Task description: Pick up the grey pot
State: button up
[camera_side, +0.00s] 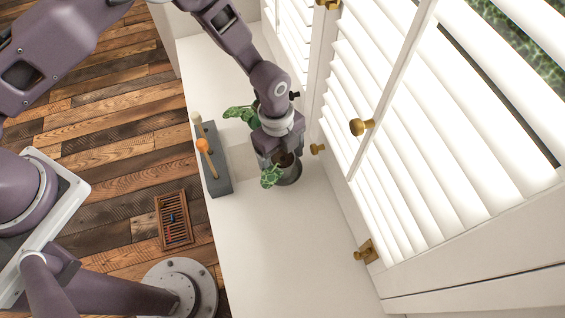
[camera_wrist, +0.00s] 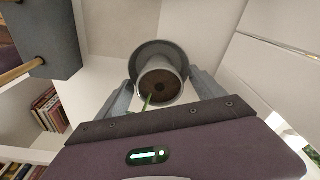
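The grey pot (camera_side: 291,176) stands on the white sill beneath my gripper (camera_side: 280,160), which partly hides it in the side view. Green patterned leaves (camera_side: 270,177) show beside it. In the wrist view the grey pot (camera_wrist: 141,78) is seen from above, with brown soil inside and a green stem at its near rim. A wider grey round shape shows behind its rim. My gripper (camera_wrist: 161,82) is open, with one finger on each side of the pot. A thin gap seems to show at each finger; contact is hard to judge.
A dark grey block (camera_side: 213,172) with an orange-tipped peg and a pale peg stands left of the pot. More green leaves (camera_side: 240,113) lie behind my wrist. White louvred shutters (camera_side: 440,130) with brass knobs are close on the right. The front sill (camera_side: 285,260) is clear.

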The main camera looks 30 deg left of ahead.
aim_at(282, 152)
grip_shut()
notch_tip(282, 152, up, 13)
dwell(0.8)
notch_tip(282, 152, down, 10)
jog(key=m, duration=0.3)
jog(key=shift+r, duration=0.2)
jog(key=shift+f, duration=1.4)
